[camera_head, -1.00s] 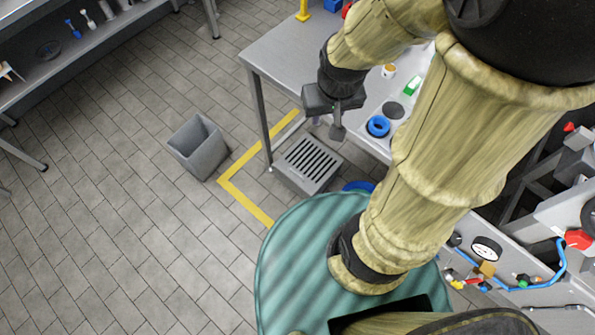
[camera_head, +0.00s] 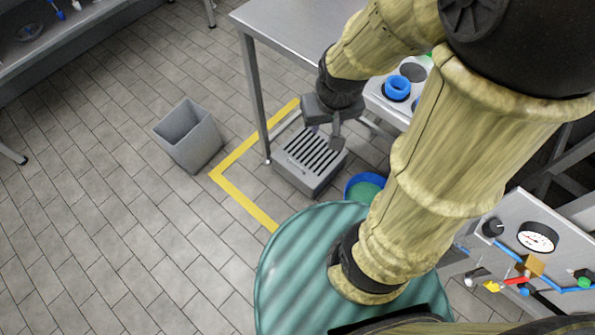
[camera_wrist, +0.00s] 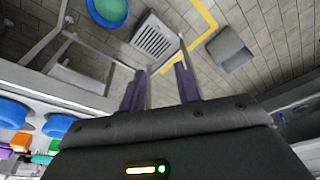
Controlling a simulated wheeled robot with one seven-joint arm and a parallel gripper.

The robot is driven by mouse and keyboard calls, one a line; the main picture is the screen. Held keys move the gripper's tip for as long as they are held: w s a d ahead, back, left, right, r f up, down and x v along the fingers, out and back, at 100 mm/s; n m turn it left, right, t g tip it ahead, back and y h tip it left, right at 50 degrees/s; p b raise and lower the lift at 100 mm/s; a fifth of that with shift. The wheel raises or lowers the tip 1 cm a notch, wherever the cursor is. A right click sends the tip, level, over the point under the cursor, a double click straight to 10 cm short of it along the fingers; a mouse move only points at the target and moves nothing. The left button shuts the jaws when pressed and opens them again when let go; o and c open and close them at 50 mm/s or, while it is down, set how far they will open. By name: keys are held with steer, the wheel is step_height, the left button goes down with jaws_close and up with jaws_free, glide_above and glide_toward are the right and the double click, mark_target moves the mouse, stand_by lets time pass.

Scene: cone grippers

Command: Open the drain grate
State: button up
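The drain grate (camera_head: 312,152) is a grey slotted panel on top of a low grey box on the floor, beside the table leg. It lies flat and looks closed. It also shows in the wrist view (camera_wrist: 153,40), beyond my fingertips. My gripper (camera_head: 325,142) hangs above the grate's far right part in the head view and hides a little of it. In the wrist view my gripper's two purple-grey fingers (camera_wrist: 162,75) stand apart with nothing between them. My gripper appears apart from the grate, but the exact gap is hard to judge.
A metal table (camera_head: 290,30) stands behind the grate, its leg close by. A grey bin (camera_head: 188,137) stands left, past yellow floor tape (camera_head: 243,200). A blue-rimmed bucket (camera_head: 365,188) is right of the grate. Open tiled floor lies left.

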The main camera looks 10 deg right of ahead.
steer(key=s+b+x, duration=0.2)
steer(key=b+x, duration=1.1)
steer(key=x, duration=0.2)
steer(key=n+g+h+b, duration=0.15)
steer(key=n+b, duration=0.55)
steer(key=b, duration=1.3)
glide_above(298, 165)
steer(key=s+a, duration=0.2)
steer(key=a, duration=0.1)
step_height(298, 165, down, 37)
steer(key=shift+s+f, duration=0.2)
steer(key=shift+f, duration=0.05)
steer(key=d+f+b, duration=0.1)
steer(key=f+b, duration=0.2)
steer(key=f, duration=0.2)
steer(key=w+f+b, duration=0.1)
steer(key=f+b, duration=0.2)
steer(key=f, duration=0.3)
steer(key=w+d+f+b, duration=0.1)
steer(key=f+b, duration=0.3)
steer(key=f, duration=0.2)
steer(key=shift+d, duration=0.3)
steer(key=shift+c, duration=0.2)
jaws_close()
